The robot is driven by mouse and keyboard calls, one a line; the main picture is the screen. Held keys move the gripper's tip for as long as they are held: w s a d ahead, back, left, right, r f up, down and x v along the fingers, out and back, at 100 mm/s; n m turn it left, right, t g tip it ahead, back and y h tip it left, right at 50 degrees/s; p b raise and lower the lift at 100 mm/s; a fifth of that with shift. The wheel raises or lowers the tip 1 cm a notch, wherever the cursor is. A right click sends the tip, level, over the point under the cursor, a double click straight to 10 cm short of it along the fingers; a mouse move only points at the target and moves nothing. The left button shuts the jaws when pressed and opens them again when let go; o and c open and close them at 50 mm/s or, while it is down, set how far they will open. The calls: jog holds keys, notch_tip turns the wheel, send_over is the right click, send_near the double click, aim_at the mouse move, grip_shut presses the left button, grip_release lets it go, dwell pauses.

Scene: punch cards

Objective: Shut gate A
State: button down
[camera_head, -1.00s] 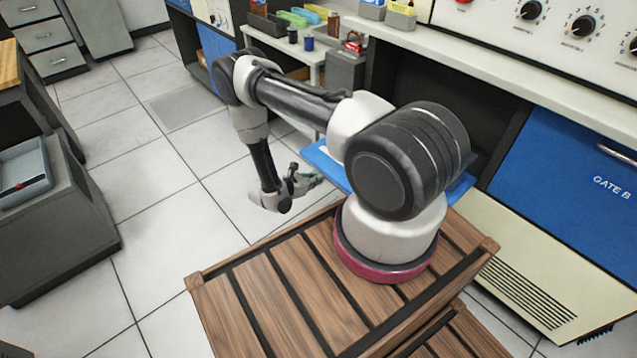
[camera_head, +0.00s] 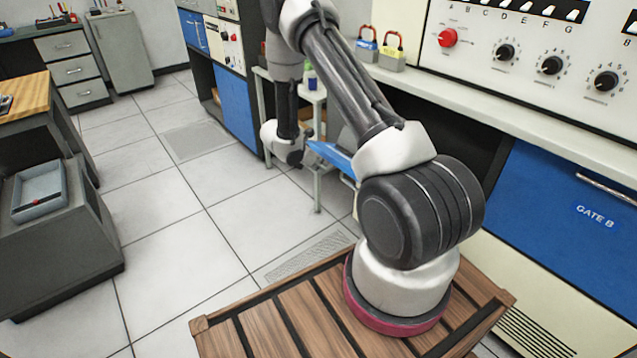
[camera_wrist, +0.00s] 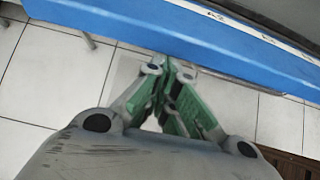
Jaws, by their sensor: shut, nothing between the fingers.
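A blue panel (camera_head: 333,157), which looks like gate A standing open, sticks out from the dark opening in the console, mostly hidden behind my arm in the head view. In the wrist view its long blue edge (camera_wrist: 130,29) crosses the top of the picture, with small dark marks on a pale strip. My gripper (camera_wrist: 172,64) is shut and empty, its green-padded fingertips at or just by the lower side of that edge; I cannot tell whether they touch. In the head view my gripper (camera_head: 297,158) hangs just left of the panel.
A closed blue gate B (camera_head: 560,195) with a metal handle is at the right. The console counter (camera_head: 500,105) runs above. A small white side table (camera_head: 315,95) stands behind the panel. A grey cart with a tray (camera_head: 40,190) is at the left; tiled floor between is clear.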

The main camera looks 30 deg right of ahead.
jog(key=w+d+r+y, duration=0.2)
jog(key=d+r+y, duration=0.1)
jog(key=d+r, duration=1.6)
jog(key=shift+w+d+r+g+y, duration=0.3)
jog(key=shift+w+r, duration=0.1)
jog(key=shift+r, duration=0.65)
